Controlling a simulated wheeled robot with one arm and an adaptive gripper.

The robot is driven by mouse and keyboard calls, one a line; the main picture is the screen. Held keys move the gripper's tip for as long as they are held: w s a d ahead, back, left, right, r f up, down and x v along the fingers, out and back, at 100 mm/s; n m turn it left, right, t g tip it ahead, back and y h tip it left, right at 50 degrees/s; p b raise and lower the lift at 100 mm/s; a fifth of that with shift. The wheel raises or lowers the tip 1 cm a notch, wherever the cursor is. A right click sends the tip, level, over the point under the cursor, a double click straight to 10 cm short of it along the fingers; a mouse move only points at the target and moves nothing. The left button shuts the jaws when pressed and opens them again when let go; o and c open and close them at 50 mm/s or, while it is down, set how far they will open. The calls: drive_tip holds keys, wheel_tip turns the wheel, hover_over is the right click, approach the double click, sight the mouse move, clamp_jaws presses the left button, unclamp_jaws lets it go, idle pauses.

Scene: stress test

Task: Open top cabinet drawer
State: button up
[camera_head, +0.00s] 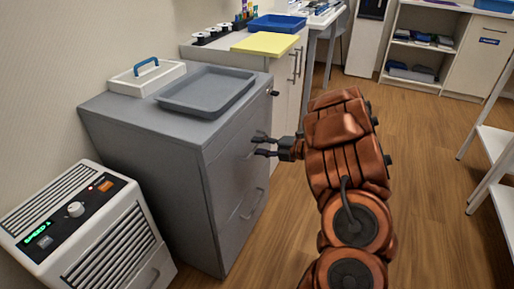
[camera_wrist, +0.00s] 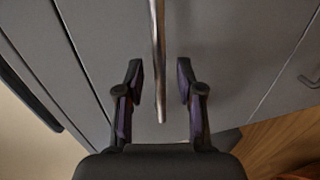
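The grey cabinet (camera_head: 150,150) stands against the left wall, and its top drawer (camera_head: 222,150) looks closed. My gripper (camera_head: 257,146) is at the upper part of the cabinet's front, level with the top drawer. In the wrist view my gripper (camera_wrist: 159,85) is open, with one dark finger on each side of a metal bar handle (camera_wrist: 158,45). The handle runs between the fingers with gaps on both sides, and I see no contact. In the head view the top handle is hard to make out behind the fingers.
A lower drawer handle (camera_head: 246,212) shows below. A grey tray (camera_head: 206,90) and a white box with a blue handle (camera_head: 146,77) sit on the cabinet. A white heater-like unit (camera_head: 88,225) stands left. A white shelf (camera_head: 492,150) is at right. The wood floor (camera_head: 435,170) is clear between.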

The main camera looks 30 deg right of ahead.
drive_tip(key=shift+w+a+f, duration=0.1)
drive_tip(key=shift+w+a, duration=0.2)
drive_tip(key=shift+w, duration=0.3)
clamp_jaws()
idle(0.4)
